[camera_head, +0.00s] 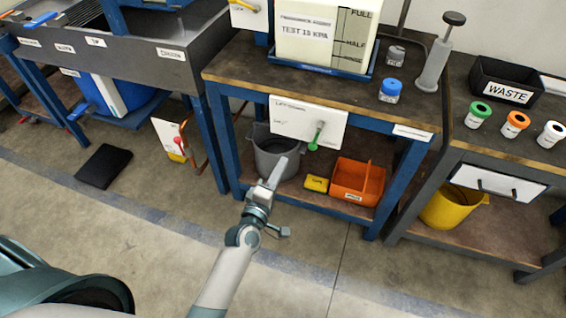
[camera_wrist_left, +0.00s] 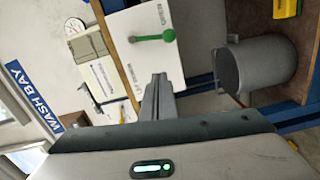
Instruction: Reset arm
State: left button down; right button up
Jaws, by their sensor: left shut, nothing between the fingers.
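My left gripper (camera_head: 277,172) reaches in from the bottom of the head view, in front of the middle workbench. Its fingers are together with nothing between them. In the left wrist view the shut fingers (camera_wrist_left: 157,95) point at a white panel with a green-handled lever (camera_wrist_left: 150,38). The same green lever (camera_head: 317,135) shows on the bench's front panel in the head view. The gripper appears apart from the panel and the grey bucket (camera_head: 275,150). My right gripper is not in view.
An orange tote (camera_head: 357,182) and a yellow box (camera_head: 316,183) sit on the lower shelf. A test tank (camera_head: 322,40) stands on top. At right are a waste bin (camera_head: 505,88) and a yellow bucket (camera_head: 455,205). A black mat (camera_head: 103,166) lies at left. The front floor is clear.

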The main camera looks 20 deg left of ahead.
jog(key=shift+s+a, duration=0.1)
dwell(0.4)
